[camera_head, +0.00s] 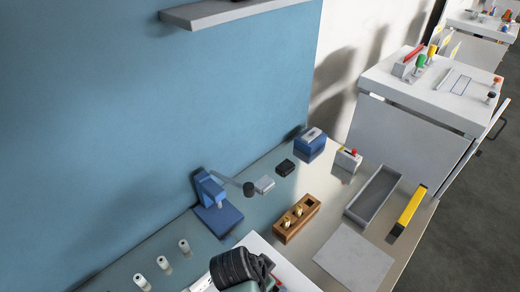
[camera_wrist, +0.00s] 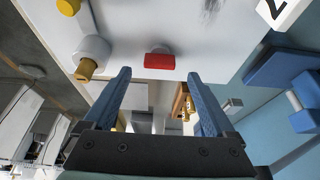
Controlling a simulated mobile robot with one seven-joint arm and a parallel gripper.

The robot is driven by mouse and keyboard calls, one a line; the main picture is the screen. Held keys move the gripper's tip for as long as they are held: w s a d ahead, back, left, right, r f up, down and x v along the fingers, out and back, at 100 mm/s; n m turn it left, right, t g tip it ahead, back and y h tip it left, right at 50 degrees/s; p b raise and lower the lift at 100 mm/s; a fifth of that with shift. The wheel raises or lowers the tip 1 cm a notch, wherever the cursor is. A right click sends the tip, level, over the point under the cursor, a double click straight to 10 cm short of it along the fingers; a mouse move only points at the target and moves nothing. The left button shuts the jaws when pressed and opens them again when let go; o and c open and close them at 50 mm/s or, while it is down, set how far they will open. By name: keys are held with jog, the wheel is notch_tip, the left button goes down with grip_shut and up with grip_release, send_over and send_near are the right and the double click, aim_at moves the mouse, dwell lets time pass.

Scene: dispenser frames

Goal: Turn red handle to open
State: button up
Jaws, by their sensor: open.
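The red handle (camera_wrist: 159,61) is a short red bar on a white surface (camera_wrist: 215,40), seen upper middle in the wrist view. My gripper (camera_wrist: 159,74) is open, with its two blue fingers spread to the left and right of the handle's position in the picture. Nothing is between the fingers, and I cannot tell how far the handle is from them. In the head view my gripper and wrist (camera_head: 242,268) are dark shapes at the bottom edge, over a white panel; the fingertips are hidden there.
A white fitting with a yellow end (camera_wrist: 89,57) is left of the handle in the wrist view. In the head view a blue stand (camera_head: 215,205), wooden block (camera_head: 296,220), grey tray (camera_head: 373,196) and yellow level (camera_head: 408,207) stand on the bench.

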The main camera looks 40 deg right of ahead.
jog(key=b+v, duration=0.1)
jog(key=v, duration=0.7)
jog(key=shift+r, duration=0.25)
